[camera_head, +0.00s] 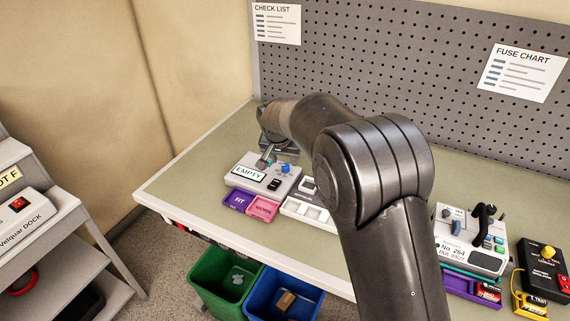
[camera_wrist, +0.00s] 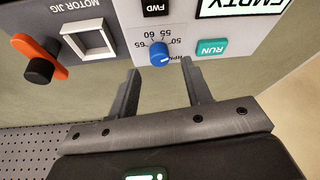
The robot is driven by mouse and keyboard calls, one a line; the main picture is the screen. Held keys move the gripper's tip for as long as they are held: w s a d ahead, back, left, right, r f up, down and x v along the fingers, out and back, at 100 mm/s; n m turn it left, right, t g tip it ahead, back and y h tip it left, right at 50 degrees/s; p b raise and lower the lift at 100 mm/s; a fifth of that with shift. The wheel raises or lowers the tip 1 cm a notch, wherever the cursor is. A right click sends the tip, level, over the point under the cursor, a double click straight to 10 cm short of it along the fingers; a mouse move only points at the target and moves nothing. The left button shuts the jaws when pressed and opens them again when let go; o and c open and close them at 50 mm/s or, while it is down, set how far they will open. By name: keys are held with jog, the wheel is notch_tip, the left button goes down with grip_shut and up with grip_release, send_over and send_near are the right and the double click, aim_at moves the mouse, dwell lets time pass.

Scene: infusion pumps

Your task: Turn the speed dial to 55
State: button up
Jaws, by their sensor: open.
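The speed dial is a small blue round knob (camera_wrist: 160,54) on a white panel, with the numbers 50, 55, 60 and 65 around it. In the wrist view a faint pale mark shows on it, but I cannot tell which number it points to. In the head view the blue knob (camera_head: 285,168) sits on the top of a grey-white unit (camera_head: 270,160) with an "EMPTY" display. My gripper (camera_wrist: 160,69) is open, its two fingers either side of and just short of the knob in the picture; I cannot tell contact. In the head view my gripper (camera_head: 267,153) is partly hidden by its wrist.
Beside the dial are a green RUN button (camera_wrist: 211,47), a black FWD switch (camera_wrist: 155,8) and the motor jig's square frame (camera_wrist: 89,40) with an orange-and-black handle (camera_wrist: 40,62). Purple FIT and pink WORN trays (camera_head: 262,208) sit in front. Another pump unit (camera_head: 470,240) stands right.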

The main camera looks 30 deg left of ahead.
aim_at(286, 165)
jog(key=shift+x, duration=1.85)
jog(key=shift+c, duration=0.6)
grip_shut()
jog(key=shift+d+n, duration=0.1)
jog(key=shift+n, duration=0.3)
jog(key=n, duration=0.1)
jog(key=n+y, duration=0.1)
jog(key=n, duration=0.1)
jog(key=shift+w+d+g+y, duration=0.1)
jog(key=shift+w+g+y, duration=0.05)
jog(key=shift+g+y, duration=0.2)
jog(key=shift+n+g+y, duration=0.55)
jog(key=shift+n, duration=1.95)
